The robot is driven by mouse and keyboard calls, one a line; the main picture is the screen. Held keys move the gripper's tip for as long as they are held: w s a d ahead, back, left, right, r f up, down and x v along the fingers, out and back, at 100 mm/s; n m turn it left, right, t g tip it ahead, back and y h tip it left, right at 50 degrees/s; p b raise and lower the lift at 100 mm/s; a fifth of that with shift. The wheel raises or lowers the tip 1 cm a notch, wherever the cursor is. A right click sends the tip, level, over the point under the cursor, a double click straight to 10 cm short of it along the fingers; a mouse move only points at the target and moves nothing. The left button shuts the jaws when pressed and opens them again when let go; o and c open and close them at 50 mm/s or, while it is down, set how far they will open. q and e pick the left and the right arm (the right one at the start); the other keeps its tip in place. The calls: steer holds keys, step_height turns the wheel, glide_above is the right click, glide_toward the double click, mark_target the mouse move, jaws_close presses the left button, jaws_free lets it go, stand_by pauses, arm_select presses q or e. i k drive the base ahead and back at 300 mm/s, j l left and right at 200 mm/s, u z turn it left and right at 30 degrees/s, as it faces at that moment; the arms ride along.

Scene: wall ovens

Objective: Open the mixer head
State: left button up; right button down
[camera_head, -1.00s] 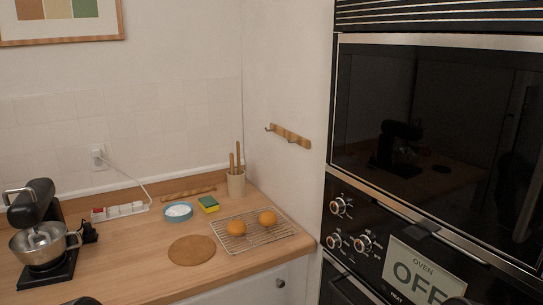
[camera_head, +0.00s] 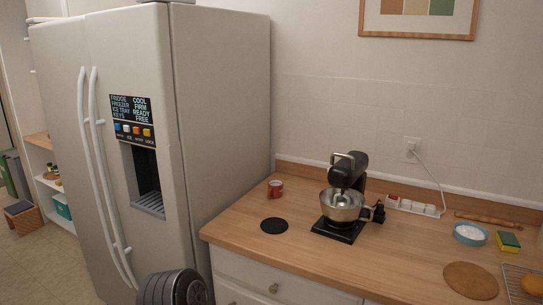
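The black stand mixer (camera_head: 360,186) stands on the wooden counter, right of the fridge. A silver handle-like bar (camera_head: 338,157) shows at the front of the head. The bowl rests on the mixer's black base (camera_head: 338,231). Neither of my grippers is in view. A dark ribbed part, apparently of my own arm, shows at the bottom edge, left of the counter and well apart from the mixer.
A tall fridge (camera_head: 226,130) borders the counter (camera_head: 300,245) on the left. A red mug (camera_head: 275,189) and a black round mat (camera_head: 274,226) are left of the mixer. A power strip (camera_head: 412,206), blue bowl (camera_head: 470,235) and round board (camera_head: 470,281) are to its right.

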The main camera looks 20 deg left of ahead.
mark_target(343, 174)
steer(key=u, duration=0.15)
steer(key=i+j+z, duration=0.1)
steer(key=z, duration=0.85)
steer(key=j+z, duration=0.35)
steer(key=j, duration=0.15)
steer(key=j+z, duration=0.35)
steer(key=j, duration=0.15)
steer(key=j+z, duration=0.35)
steer(key=j, duration=0.15)
steer(key=k+j, duration=0.1)
steer(key=j, duration=0.35)
steer(key=k+j, duration=0.1)
steer(key=j, duration=0.3)
steer(key=k+j, duration=0.1)
steer(key=j, duration=0.35)
steer(key=z, duration=0.05)
